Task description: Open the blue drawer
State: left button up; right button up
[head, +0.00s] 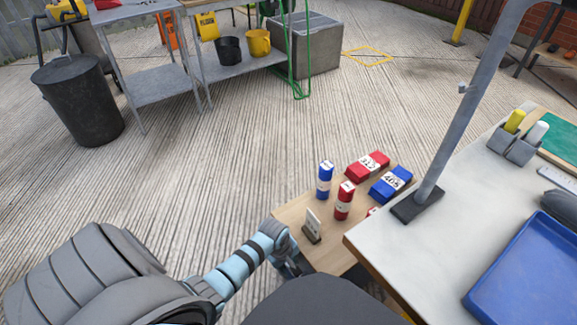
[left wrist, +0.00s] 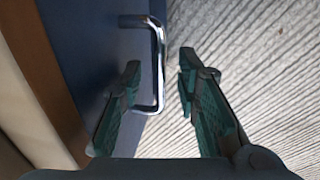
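The blue drawer front (left wrist: 88,35) fills the left part of the left wrist view, with a wooden side panel beside it. A chrome bar handle (left wrist: 158,62) stands out from it. My left gripper (left wrist: 160,66) is open, with one finger on each side of the handle's bar. The fingers do not appear closed on it. In the head view my left gripper (head: 290,264) is low beside a wooden top (head: 288,213), partly hidden. The drawer front and handle are not visible in the head view. My right gripper is not in view.
Blue cylinder (head: 324,180), red cylinder (head: 344,201), red box (head: 367,166), blue box (head: 390,186) and a small card holder (head: 312,227) stand on the wooden top. A white table (head: 440,245) with a blue tray (head: 530,275) and grey post (head: 455,130) is at right.

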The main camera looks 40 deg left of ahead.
pick_arm(q)
grip_shut()
dwell(0.4)
